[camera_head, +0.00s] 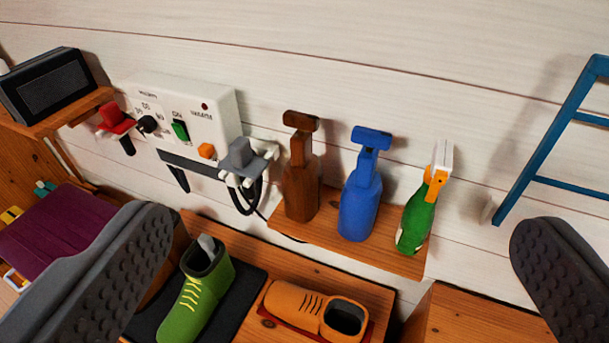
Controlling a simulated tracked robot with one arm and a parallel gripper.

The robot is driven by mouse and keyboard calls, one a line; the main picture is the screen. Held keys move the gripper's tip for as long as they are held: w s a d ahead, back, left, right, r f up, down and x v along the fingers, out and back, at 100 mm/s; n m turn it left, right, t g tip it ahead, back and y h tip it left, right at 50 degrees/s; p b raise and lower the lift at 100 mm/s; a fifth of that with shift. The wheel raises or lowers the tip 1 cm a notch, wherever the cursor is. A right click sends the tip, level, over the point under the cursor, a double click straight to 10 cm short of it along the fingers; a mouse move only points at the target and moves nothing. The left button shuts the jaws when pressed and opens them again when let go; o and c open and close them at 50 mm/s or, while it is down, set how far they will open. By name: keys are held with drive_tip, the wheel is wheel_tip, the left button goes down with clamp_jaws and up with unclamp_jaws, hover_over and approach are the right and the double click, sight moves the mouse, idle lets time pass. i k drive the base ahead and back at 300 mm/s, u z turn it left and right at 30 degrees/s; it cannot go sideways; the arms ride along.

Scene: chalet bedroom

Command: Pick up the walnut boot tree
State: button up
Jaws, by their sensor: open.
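The walnut boot tree (301,190) is a dark brown upright body with a narrow neck and a crosspiece on top. It stands at the left end of a small wooden wall shelf (395,260). A blue boot tree of similar shape (358,205) stands close to its right, with a narrow gap between them. My gripper (342,228) is open, with one grey ridged finger at the lower left and the other at the lower right. The walnut boot tree is in the span between the fingers, left of the middle, and appears farther away than they are. Nothing is held.
A white wall unit (190,115) with a grey hooked holder (245,158) and dark cable is left of the walnut boot tree. Below are a green boot (198,290) and an orange shoe (312,308). A blue ladder (545,140) is right.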

sight(302, 178)
drive_tip(key=z, duration=2.65)
drive_tip(key=k, duration=1.6)
drive_tip(key=u, duration=1.45)
drive_tip(key=i, duration=1)
drive_tip(key=u, duration=0.05)
